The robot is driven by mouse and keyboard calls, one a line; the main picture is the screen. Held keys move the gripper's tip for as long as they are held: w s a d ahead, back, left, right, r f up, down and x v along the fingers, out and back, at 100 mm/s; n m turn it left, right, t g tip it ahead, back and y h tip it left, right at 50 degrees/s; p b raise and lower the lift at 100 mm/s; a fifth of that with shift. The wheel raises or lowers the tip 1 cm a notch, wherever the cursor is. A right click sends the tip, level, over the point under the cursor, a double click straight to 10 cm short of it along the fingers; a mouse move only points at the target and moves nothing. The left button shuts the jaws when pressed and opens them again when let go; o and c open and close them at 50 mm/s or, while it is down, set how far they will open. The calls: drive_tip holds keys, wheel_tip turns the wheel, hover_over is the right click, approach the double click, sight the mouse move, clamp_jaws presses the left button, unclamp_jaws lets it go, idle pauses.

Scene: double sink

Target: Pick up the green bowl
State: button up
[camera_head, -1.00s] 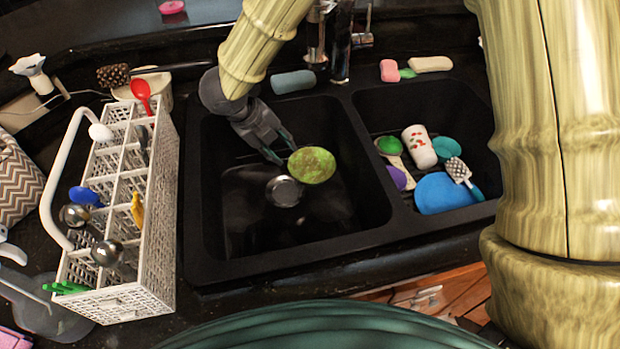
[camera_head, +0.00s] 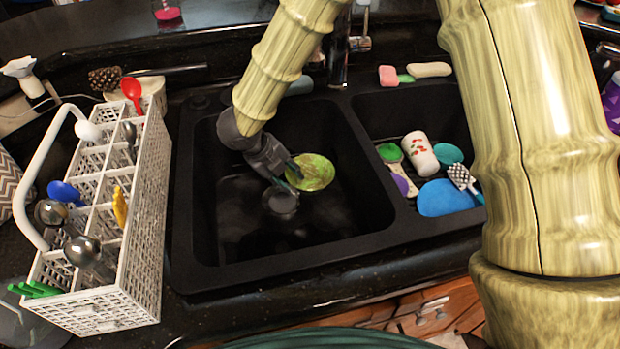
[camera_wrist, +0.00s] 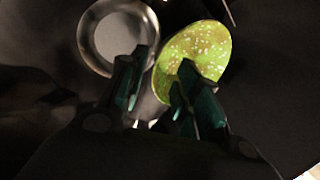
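The green bowl (camera_head: 318,174), speckled yellow-green, is in the left sink basin and looks tilted. It also shows in the wrist view (camera_wrist: 203,49). My gripper (camera_head: 291,172) is down in that basin at the bowl's left side. In the wrist view my gripper (camera_wrist: 158,85) has its two dark green fingers apart, with a gap between them. The bowl's left rim lies at this gap, and the right finger overlaps the bowl in the picture. Whether a finger touches the bowl I cannot tell.
A round metal drain (camera_head: 283,204) is beside the bowl. The right basin (camera_head: 455,110) holds a white cup (camera_head: 420,154), a blue item (camera_head: 445,198) and other things. A white utensil rack (camera_head: 150,235) stands left of the sink. The faucet (camera_head: 339,60) is behind.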

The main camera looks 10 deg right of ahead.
sight(295, 183)
drive_tip(key=shift+x, duration=2.6)
drive_tip(key=shift+w+r, duration=0.1)
clamp_jaws()
